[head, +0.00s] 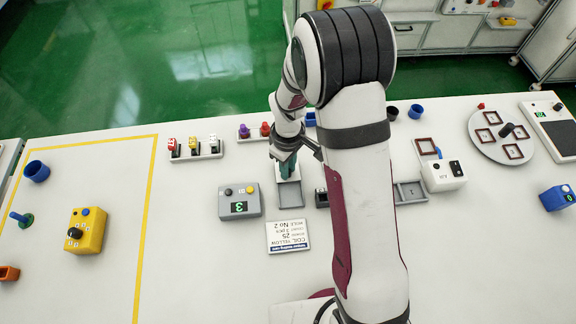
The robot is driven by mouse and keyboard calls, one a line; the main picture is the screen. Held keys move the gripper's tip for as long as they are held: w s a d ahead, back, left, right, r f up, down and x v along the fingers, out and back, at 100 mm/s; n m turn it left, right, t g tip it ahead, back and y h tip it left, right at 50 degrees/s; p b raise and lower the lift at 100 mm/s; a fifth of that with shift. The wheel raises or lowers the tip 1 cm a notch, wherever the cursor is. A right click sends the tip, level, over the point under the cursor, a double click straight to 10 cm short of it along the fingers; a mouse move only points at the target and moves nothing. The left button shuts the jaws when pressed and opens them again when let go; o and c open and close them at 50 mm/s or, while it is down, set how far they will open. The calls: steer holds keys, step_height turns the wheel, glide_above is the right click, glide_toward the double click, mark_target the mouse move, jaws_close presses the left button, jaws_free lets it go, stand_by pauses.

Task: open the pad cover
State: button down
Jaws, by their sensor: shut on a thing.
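My gripper (288,170) points down at the back of a small grey box (290,196) in the middle of the table, left of my forearm. Its dark teal lower end is at a pale panel on that box, which looks like the pad cover (279,172). The gripper is shut on it as far as I can make out; the fingertips are small and the contact is partly hidden. How far the cover is raised cannot be told. The front of the box shows a shallow grey compartment.
A grey button box with a green display (239,202) stands left of the box, a printed card (289,236) in front. A grey tray (409,193) and a white device (443,176) lie to the right. Coloured-handled pieces (195,147) stand behind left.

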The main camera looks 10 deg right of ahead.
steer(key=shift+s, duration=2.35)
steer(key=c, duration=0.8)
jaws_free()
steer(key=shift+o, duration=0.2)
step_height(320, 180, up, 16)
